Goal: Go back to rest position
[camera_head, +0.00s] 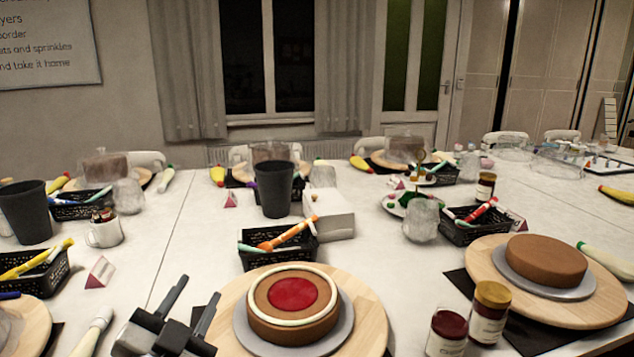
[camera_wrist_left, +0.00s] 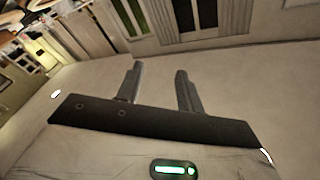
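My left gripper (camera_head: 190,305) is at the lower left of the head view, above the table and just left of the near cake's round board. Its two dark fingers are apart with nothing between them. The left wrist view also shows the gripper (camera_wrist_left: 158,82) open and empty, with wall and floor behind it. My right gripper is not in the head view.
A brown cake (camera_head: 293,303) with a cream ring and red centre sits on a grey turntable on a wooden board (camera_head: 367,315). A plain cake (camera_head: 546,260) is at right. Jars (camera_head: 490,312), black baskets (camera_head: 285,250) and dark cups (camera_head: 274,190) crowd the white table.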

